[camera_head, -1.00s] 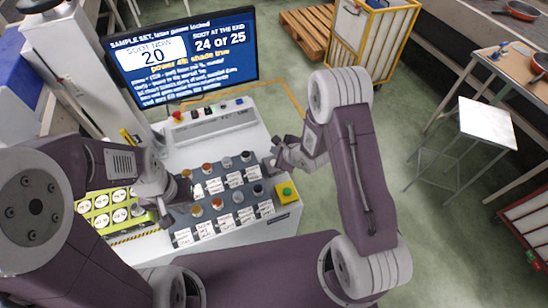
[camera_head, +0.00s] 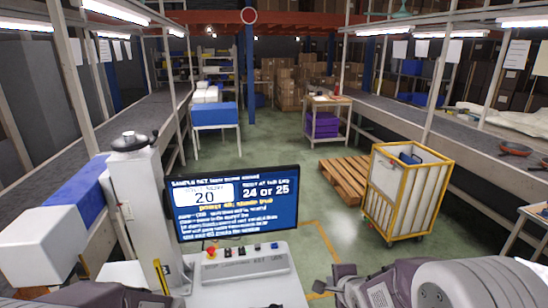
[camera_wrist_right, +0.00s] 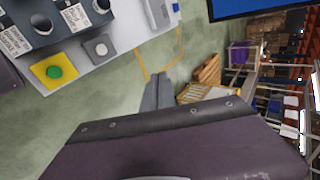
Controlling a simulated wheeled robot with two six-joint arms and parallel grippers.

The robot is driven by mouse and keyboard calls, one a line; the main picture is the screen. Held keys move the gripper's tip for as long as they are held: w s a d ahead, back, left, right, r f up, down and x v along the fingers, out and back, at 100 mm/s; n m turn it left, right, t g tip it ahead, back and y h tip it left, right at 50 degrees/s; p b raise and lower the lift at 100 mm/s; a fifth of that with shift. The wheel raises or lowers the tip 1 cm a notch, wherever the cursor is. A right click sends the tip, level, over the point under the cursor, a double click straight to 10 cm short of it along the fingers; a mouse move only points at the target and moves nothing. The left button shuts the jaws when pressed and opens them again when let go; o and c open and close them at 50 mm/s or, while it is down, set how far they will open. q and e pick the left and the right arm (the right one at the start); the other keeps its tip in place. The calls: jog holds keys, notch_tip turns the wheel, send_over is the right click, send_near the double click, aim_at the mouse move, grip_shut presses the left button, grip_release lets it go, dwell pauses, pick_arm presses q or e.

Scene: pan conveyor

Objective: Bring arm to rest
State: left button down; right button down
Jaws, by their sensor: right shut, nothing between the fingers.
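My right gripper (camera_head: 338,280) is at the bottom of the head view, just right of the console's white top (camera_head: 240,288). In the right wrist view the fingers (camera_wrist_right: 157,90) are together with nothing between them, over the green floor. The wrist view also shows the console's dark button panel (camera_wrist_right: 40,38) at upper left and a green button on a yellow box (camera_wrist_right: 54,72), apart from the fingers. Part of my purple left arm shows at the bottom left of the head view; its gripper is out of sight.
A monitor (camera_head: 237,212) stands behind a grey button box (camera_head: 246,262). A yellow-framed cart (camera_head: 403,192) and a wooden pallet (camera_head: 342,182) are at right. Long conveyors (camera_head: 105,129) line both sides. The floor (camera_head: 275,160) in the middle is clear.

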jog(key=s+f+n+g, duration=0.2)
jog(key=s+n+g, duration=0.2)
jog(key=s+n, duration=0.4)
jog(key=s+d+f+n+g, duration=0.1)
jog(key=s+f+n+g, duration=0.2)
jog(key=s+n, duration=0.6)
jog(key=shift+s+d+g+h, duration=0.25)
jog(key=shift+s+g+h, duration=0.2)
jog(key=shift+s, duration=0.6)
